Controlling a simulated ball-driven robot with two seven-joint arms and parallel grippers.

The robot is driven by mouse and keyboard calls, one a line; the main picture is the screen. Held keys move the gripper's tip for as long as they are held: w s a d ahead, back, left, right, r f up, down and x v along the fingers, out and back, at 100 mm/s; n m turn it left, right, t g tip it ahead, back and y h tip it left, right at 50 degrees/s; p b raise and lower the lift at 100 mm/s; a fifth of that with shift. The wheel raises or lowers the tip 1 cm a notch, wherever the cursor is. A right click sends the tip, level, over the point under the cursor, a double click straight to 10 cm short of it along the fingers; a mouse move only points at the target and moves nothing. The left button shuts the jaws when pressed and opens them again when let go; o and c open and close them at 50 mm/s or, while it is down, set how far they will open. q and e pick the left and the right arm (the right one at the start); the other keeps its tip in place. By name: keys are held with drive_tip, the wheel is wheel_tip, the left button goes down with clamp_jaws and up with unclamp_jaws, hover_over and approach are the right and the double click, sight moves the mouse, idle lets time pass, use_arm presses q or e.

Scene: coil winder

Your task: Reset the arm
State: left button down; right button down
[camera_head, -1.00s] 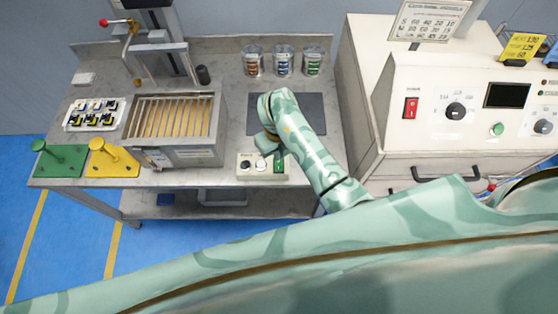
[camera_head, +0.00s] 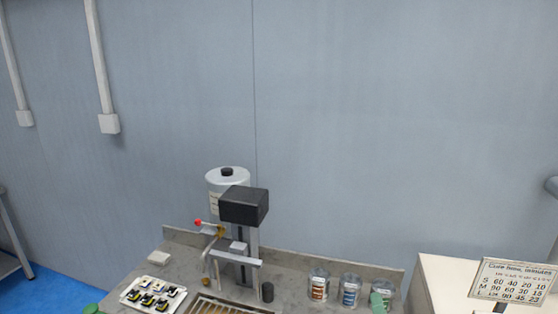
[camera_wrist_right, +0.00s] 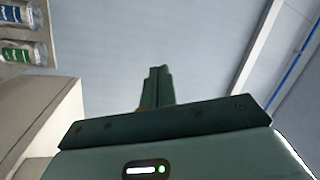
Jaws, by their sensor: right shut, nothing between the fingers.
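My right gripper (camera_wrist_right: 157,76) shows in the right wrist view with its dark green fingers together and nothing between them. It points toward the plain grey wall and is apart from everything in that view. The rest of that arm is below the picture.
The coil winder (camera_head: 243,240) stands on the grey bench (camera_head: 290,265). Jars (camera_head: 351,289) stand on its right, beside a sign (camera_head: 512,279) on the cream cabinet. A white tray (camera_head: 153,294) of small parts is on the left.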

drive_tip(key=s+a+f+n+g+y, duration=0.3)
drive_tip(key=s+a+n+g+y, duration=0.25)
drive_tip(key=n, duration=0.75)
drive_tip(key=s+d+f+n+g, duration=0.2)
drive_tip(key=s+f+n+g, duration=0.1)
drive_tip(key=s+f+n, duration=0.25)
drive_tip(key=s+d+f+n+g+h, duration=0.1)
drive_tip(key=s+d+g+h, duration=0.2)
drive_tip(key=s+d+h, duration=0.3)
drive_tip(key=s+d+f+n+g+h, duration=0.15)
drive_tip(key=s+d+h, duration=0.25)
drive_tip(key=d, duration=0.4)
drive_tip(key=s+a+f+m+g+y+b, duration=0.1)
drive_tip(key=a+f+g+y+b, duration=0.1)
drive_tip(key=f, duration=1.2)
drive_tip(key=s+a+f+g+y+b, duration=0.1)
drive_tip(key=a+f+y, duration=0.1)
drive_tip(key=f, duration=1.2)
drive_tip(key=s+f+m+g+y+b, duration=0.1)
drive_tip(key=s+f+m+g+b, duration=0.2)
drive_tip(key=s+f, duration=1.8)
drive_tip(key=shift+s+a+g+b, duration=0.3)
drive_tip(key=shift+b, duration=0.1)
